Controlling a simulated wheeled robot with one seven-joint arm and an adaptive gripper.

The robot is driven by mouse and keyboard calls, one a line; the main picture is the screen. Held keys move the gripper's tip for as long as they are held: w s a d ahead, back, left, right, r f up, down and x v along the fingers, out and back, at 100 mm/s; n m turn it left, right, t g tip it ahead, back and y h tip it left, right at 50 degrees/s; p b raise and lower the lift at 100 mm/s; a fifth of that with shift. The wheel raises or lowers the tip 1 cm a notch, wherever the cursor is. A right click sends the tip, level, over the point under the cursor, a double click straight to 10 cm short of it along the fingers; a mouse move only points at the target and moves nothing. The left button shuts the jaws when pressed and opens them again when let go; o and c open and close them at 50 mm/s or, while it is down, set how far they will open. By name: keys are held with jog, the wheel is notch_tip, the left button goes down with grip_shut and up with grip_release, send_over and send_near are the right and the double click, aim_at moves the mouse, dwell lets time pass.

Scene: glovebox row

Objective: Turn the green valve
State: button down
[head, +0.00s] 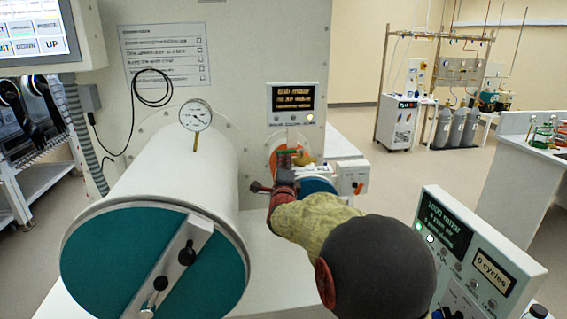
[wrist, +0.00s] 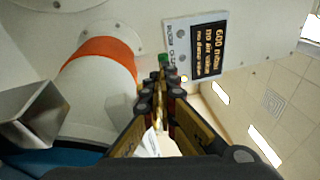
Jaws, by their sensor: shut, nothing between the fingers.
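The green valve shows as a small green handle (head: 289,151) beside the small chamber in the head view, partly hidden by my arm and gripper. In the wrist view a small green piece (wrist: 163,58) shows just beyond my fingertips. My gripper (wrist: 161,76) is shut with its fingertips together and nothing held. It points at the green piece and is very close to it; I cannot tell whether they touch. In the head view the gripper (head: 284,180) reaches in front of the small chamber.
A large white cylinder with a teal door (head: 105,265) and a dial gauge (head: 196,115) stands left. The small chamber's orange ring (wrist: 100,50) is left of my fingers. A lit display (wrist: 210,48) sits beside them. A control panel (head: 465,250) stands at right.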

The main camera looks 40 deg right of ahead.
jog(key=v, duration=1.2)
jog(key=shift+f, duration=0.1)
